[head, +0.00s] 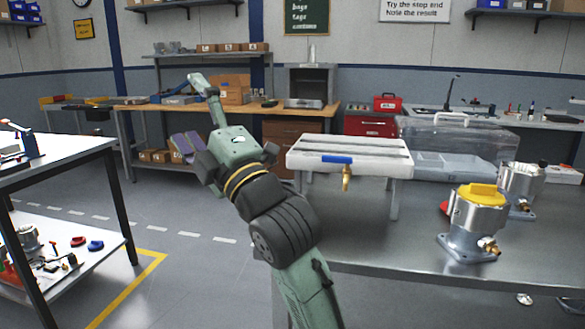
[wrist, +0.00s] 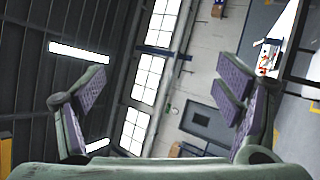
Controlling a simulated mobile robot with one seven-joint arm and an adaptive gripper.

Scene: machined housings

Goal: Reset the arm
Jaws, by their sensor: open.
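My arm rises from the bottom middle of the head view and leans up and to the left. My gripper (head: 188,112) is at its end, held in the air left of the metal bench, with its fingers spread and nothing between them. In the wrist view my gripper (wrist: 160,90) also shows both purple-padded fingers wide apart and empty. Beyond them that view shows windows, ceiling lamps and a wall, tilted sideways. A machined housing with a yellow cap (head: 473,222) stands upright on the bench, well right of my arm. A second housing (head: 525,181) stands behind it.
The metal bench (head: 400,252) holds a white slotted stand (head: 350,157) with a blue-handled brass tap, close right of my arm, and a clear lidded box (head: 455,165). A white-topped table (head: 50,168) stands at the left. Open floor lies between.

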